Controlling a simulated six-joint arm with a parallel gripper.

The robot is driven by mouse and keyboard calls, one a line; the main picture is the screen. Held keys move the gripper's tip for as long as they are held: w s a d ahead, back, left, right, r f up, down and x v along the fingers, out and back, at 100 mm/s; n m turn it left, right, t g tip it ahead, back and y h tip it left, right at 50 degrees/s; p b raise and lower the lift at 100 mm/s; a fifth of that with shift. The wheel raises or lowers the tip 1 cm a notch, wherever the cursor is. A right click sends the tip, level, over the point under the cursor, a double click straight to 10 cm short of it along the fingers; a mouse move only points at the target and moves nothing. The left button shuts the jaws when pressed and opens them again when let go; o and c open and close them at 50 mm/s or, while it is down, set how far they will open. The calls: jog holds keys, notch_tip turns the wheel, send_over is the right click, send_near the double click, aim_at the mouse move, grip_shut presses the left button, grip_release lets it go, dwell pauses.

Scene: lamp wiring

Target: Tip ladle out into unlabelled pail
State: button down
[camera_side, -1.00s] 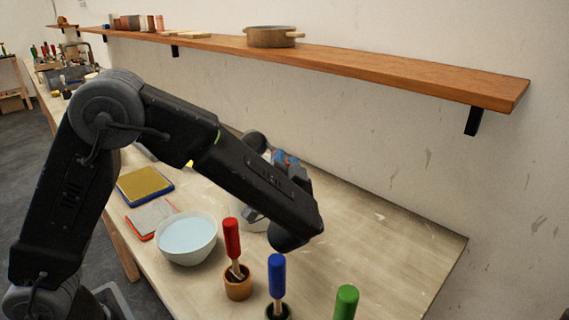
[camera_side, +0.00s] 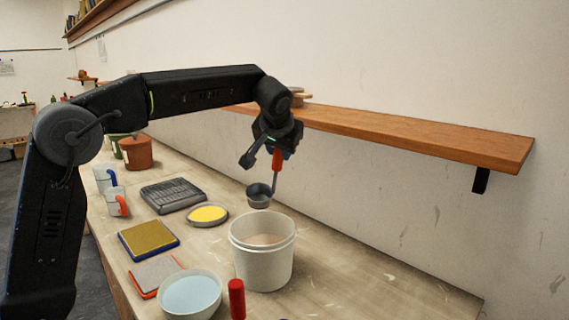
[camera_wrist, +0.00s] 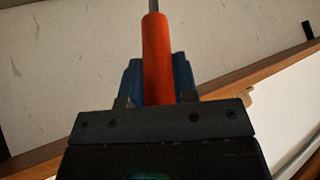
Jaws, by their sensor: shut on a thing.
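My gripper (camera_side: 279,146) is shut on the red handle of the ladle (camera_side: 277,160). The handle points down and a thin grey shaft leads to the grey bowl, which hangs with its opening up, apart from and just above the back rim of a white pail (camera_side: 262,262). I cannot tell what is in the bowl. The pail is open, shows no label on the side in view, and has something pale pinkish inside. In the wrist view the red handle (camera_wrist: 157,60) sits between my blue fingers; the ladle's bowl is out of sight.
A white bowl of pale blue liquid (camera_side: 190,296) and a red-handled tool (camera_side: 236,298) stand in front. A yellow-filled dish (camera_side: 208,215), dark ridged tray (camera_side: 173,195), two mugs and lidded brown pot (camera_side: 137,154) stand behind. A wooden shelf (camera_side: 420,140) runs along the wall.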

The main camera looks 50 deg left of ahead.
jog(key=w+a+g+h, duration=0.1)
jog(key=a, duration=0.1)
jog(key=w+a+g+h, duration=0.1)
jog(key=a+h, duration=0.1)
jog(key=shift+w, duration=0.15)
jog(key=shift+d, duration=0.1)
jog(key=shift+r, duration=1.4)
